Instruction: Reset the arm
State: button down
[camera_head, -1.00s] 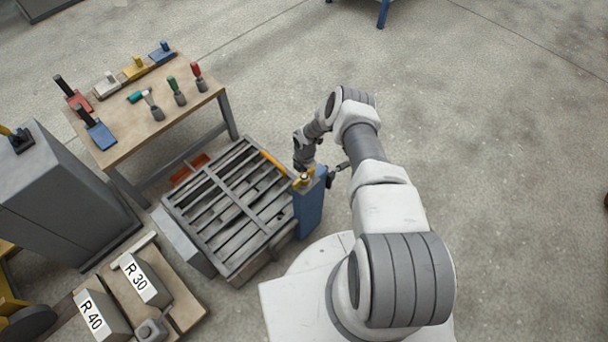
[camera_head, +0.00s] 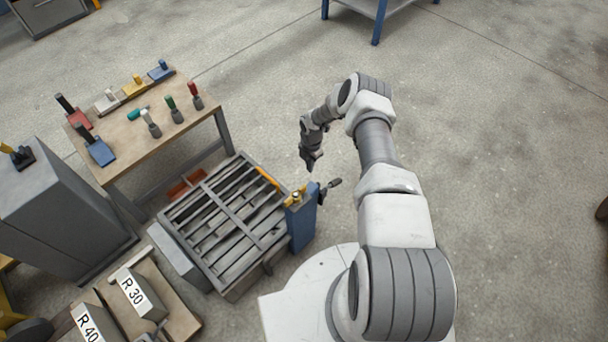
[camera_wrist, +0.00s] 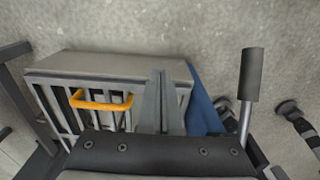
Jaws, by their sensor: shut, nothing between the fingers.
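My gripper (camera_head: 311,166) hangs at the end of my bent arm, above and just behind the blue box at the right edge of the slatted grey mould (camera_head: 225,205). It is shut and holds nothing. In the wrist view, my gripper's closed fingers (camera_wrist: 161,80) point toward the mould's end, beside its yellow handle (camera_wrist: 100,100). The fingers look apart from the mould, the handle and the blue box (camera_head: 302,225).
A crank with a dark grip (camera_head: 331,185) sticks out of the blue box; a dark-gripped lever (camera_wrist: 250,85) shows in the wrist view. A wooden table (camera_head: 150,130) with several trowels and floats stands behind the mould.

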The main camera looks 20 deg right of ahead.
jog(key=shift+w+d+r, duration=0.15)
jog(key=shift+d+r, duration=0.1)
jog(key=shift+r, duration=0.05)
